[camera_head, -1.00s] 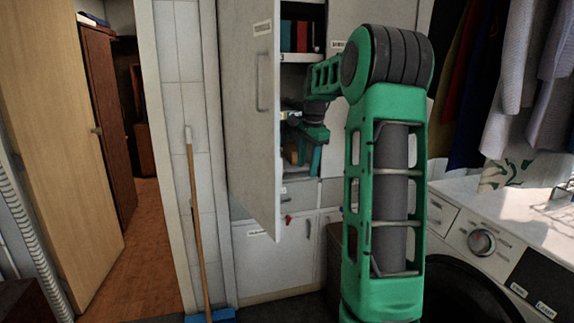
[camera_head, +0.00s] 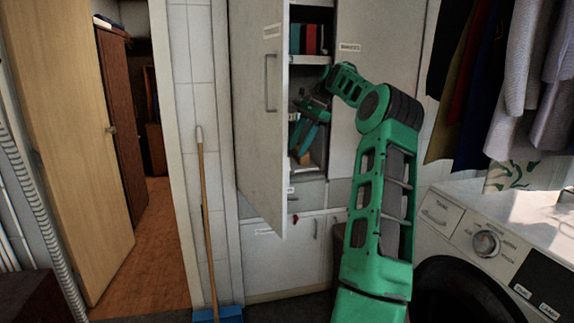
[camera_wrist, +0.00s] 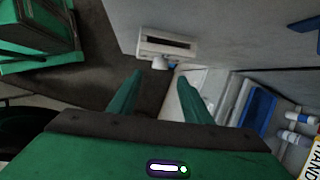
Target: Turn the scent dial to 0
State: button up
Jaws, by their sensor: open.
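In the wrist view, a pale box-shaped device (camera_wrist: 168,46) with a dark slot sits ahead of my fingertips. A small white round part (camera_wrist: 160,63) juts from its near side; it may be the scent dial, but no scale or number is readable. My gripper (camera_wrist: 160,76) is open and empty, with the round part roughly in line with the gap and apart from both fingers. In the head view my gripper (camera_head: 298,150) is in the open cupboard, fingers pointing down. I cannot make out the dial in the head view.
The cupboard door (camera_head: 262,110) stands open left of my arm. Books (camera_head: 306,38) fill an upper shelf. In the wrist view, a blue container (camera_wrist: 258,106) and white bottles (camera_wrist: 292,126) lie to the right. A washing machine (camera_head: 480,240) and a broom (camera_head: 205,220) flank the cupboard.

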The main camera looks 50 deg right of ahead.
jog(key=x, duration=0.7)
jog(key=shift+f, duration=0.15)
